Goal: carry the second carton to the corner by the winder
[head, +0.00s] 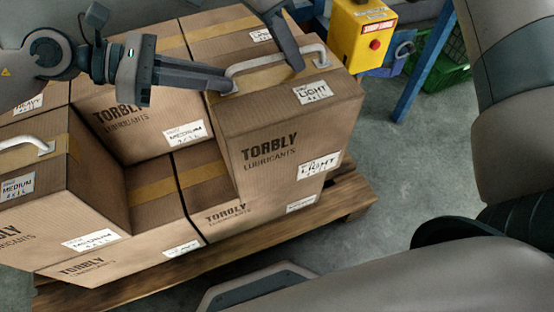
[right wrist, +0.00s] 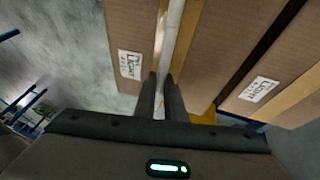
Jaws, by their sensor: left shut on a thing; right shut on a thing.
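A brown TORBLY carton with LIGHT labels (head: 290,125) stands at the right front of the stack in the head view, its top higher than the cartons to its left. Its white handle (head: 275,60) runs across the top. My left gripper (head: 232,86) is shut on the handle's left end. My right gripper (head: 299,66) comes down from the top and is shut at the handle's right part. In the right wrist view its fingers (right wrist: 160,95) close around the white handle (right wrist: 172,35). Whether the carton rests on those below or hangs slightly above them I cannot tell.
Several cartons, marked MEDIUM (head: 155,115), HEAVY or LIGHT, fill the wooden pallet (head: 345,195). A yellow box with a red button (head: 362,35) on blue framing stands behind right. A green crate (head: 450,60) is beyond. Grey floor (head: 400,160) right of the pallet is clear.

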